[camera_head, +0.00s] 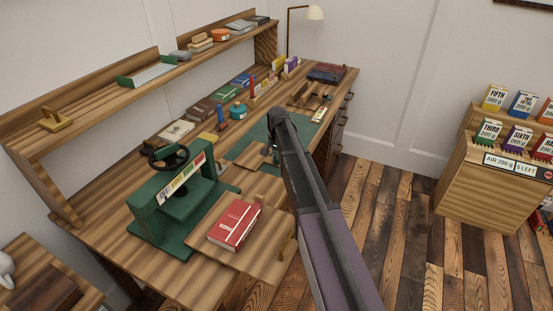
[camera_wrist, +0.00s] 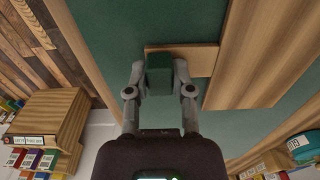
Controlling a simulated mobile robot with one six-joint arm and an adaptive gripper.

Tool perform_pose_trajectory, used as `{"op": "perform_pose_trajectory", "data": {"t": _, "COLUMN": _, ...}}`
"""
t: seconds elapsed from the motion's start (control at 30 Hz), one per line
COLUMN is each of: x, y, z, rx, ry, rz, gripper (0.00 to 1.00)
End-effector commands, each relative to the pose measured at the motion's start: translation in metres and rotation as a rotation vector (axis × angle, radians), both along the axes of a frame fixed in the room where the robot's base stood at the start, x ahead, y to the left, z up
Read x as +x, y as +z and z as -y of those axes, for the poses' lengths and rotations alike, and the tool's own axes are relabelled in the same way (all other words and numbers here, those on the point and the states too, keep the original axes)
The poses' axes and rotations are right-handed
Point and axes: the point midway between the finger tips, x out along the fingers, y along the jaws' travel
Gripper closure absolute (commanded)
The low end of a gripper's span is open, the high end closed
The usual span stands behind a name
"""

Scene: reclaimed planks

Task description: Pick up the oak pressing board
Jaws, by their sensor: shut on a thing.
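The oak pressing board appears to be the small pale wooden board (camera_head: 249,155) over the green mat in the head view. In the wrist view a wooden board (camera_wrist: 205,60) shows with a dark green block (camera_wrist: 158,72) at its near edge. My gripper (camera_wrist: 159,80) has its two fingers closed on the sides of this block. In the head view my own arm covers most of the gripper. Whether the board touches the mat is hard to tell.
A green press (camera_head: 180,205) stands left on the desk. A wider board (camera_head: 265,262) carries a red book (camera_head: 234,224) in front. The green mat (camera_head: 258,133) lies beneath. Books and small items line the desk's back. A shelf runs above. A seed-packet stand (camera_head: 500,190) is right.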

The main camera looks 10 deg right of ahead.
Motion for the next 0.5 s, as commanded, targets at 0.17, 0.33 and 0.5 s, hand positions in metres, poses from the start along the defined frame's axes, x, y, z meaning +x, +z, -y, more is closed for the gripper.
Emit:
{"op": "perform_pose_trajectory", "data": {"t": 0.17, "x": 0.0, "y": 0.013, "z": 0.0, "rx": 0.0, "ry": 0.0, "rz": 0.0, "gripper": 1.0}}
{"op": "perform_pose_trajectory", "data": {"t": 0.33, "x": 0.0, "y": 0.027, "z": 0.0, "rx": 0.0, "ry": 0.0, "rz": 0.0, "gripper": 1.0}}
{"op": "perform_pose_trajectory", "data": {"t": 0.5, "x": -0.02, "y": 0.034, "z": 0.001, "rx": 0.0, "ry": -0.001, "rz": 0.0, "gripper": 1.0}}
